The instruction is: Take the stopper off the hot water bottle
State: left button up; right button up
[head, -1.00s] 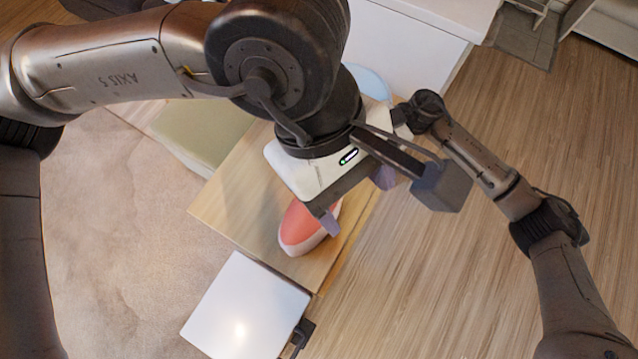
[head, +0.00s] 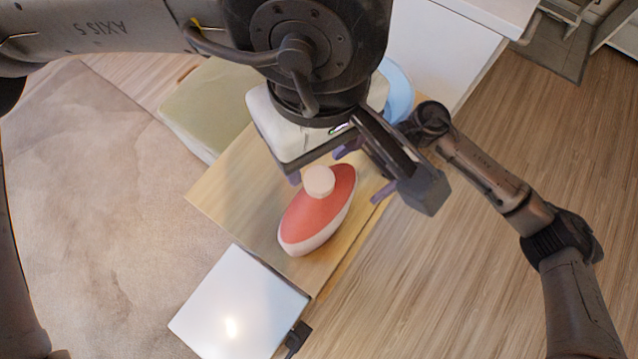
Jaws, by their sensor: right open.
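The hot water bottle (head: 314,222) is a red oval with a pale rim, lying on the wooden top. The round pale pink stopper (head: 319,181) shows over its upper end; I cannot tell if it is seated. My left gripper (head: 300,173) hangs above and left of the stopper. One purple fingertip shows, and the other is hidden or unclear. My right gripper (head: 364,171) is open, right of the stopper, with its purple fingers apart and pointing toward the bottle. No contact with the stopper is visible.
The wooden top (head: 225,190) has bare room left of the bottle. A white flat box (head: 238,305) stands at its front. A green cushion (head: 205,108) lies at the back left. A light blue round thing (head: 398,88) and a white cabinet (head: 440,45) are behind.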

aim_at(339, 188)
jog(key=shift+x, duration=2.55)
jog(key=shift+c, duration=0.5)
